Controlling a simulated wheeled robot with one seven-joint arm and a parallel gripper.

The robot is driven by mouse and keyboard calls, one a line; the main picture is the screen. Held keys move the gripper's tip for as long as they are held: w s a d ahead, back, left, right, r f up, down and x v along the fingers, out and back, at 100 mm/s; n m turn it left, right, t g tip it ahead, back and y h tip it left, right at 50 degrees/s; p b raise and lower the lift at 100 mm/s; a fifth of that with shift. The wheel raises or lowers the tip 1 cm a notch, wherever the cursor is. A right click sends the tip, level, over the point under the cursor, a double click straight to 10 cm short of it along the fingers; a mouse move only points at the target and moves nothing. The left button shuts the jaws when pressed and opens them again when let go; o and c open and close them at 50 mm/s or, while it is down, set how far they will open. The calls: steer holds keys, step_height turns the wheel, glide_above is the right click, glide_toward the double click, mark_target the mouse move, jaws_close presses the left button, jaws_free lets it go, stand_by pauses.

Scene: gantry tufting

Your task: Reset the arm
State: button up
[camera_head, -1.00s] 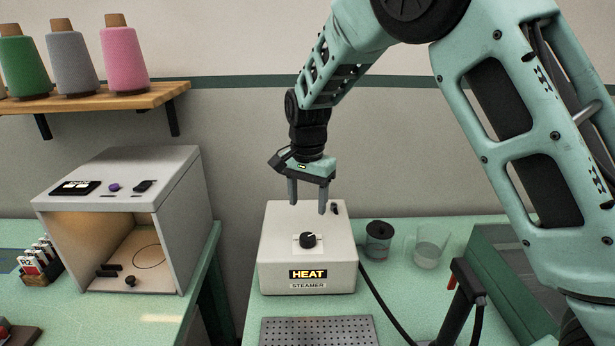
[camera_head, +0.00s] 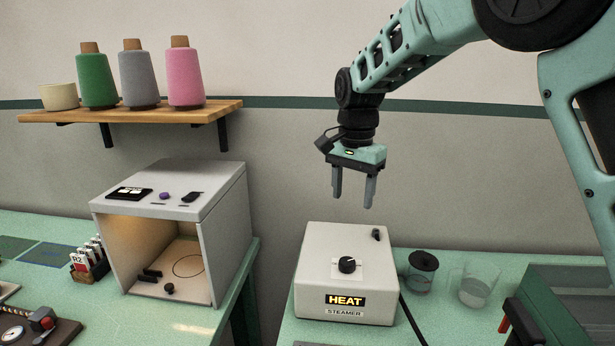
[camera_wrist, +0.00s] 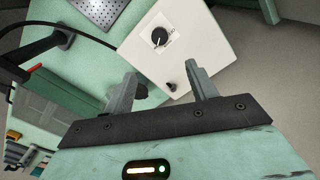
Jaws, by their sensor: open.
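My gripper (camera_head: 353,188) is open and empty. It hangs with its fingers pointing down, in the air above the back of the white steamer box (camera_head: 345,285), apart from it. The steamer has a black knob (camera_head: 347,265) on top, a small black switch (camera_head: 376,234) at its back right corner and a lit HEAT sign on its front. In the wrist view the two fingers (camera_wrist: 162,88) stand apart with nothing between them, and the steamer top with its knob (camera_wrist: 159,37) lies beyond them.
A dark-lidded jar (camera_head: 421,272) and a clear beaker (camera_head: 474,287) stand right of the steamer. An open-fronted grey box (camera_head: 225,225) stands on the left table. A wooden shelf (camera_head: 130,112) holds several yarn cones. Space around my gripper is clear.

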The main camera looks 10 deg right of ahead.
steer(key=s+a+f+n, duration=0.1)
steer(key=s+a+n, duration=0.2)
steer(key=s, duration=0.3)
steer(key=s+a+f+n+y+b, duration=0.1)
steer(key=s+a+n, duration=0.15)
steer(key=s, duration=0.45)
steer(key=s+a+f+n, duration=0.2)
steer(key=s+a+n, duration=0.15)
steer(key=s, duration=0.25)
steer(key=s+d+f+n, duration=0.1)
steer(key=s+f+n, duration=0.1)
steer(key=s+n, duration=0.2)
steer(key=s+d+f+n+b, duration=0.1)
steer(key=s+n, duration=0.3)
steer(key=s, duration=0.7)
steer(key=shift+d+f+n, duration=0.25)
steer(key=shift+f+n, duration=0.05)
steer(key=shift+f, duration=0.15)
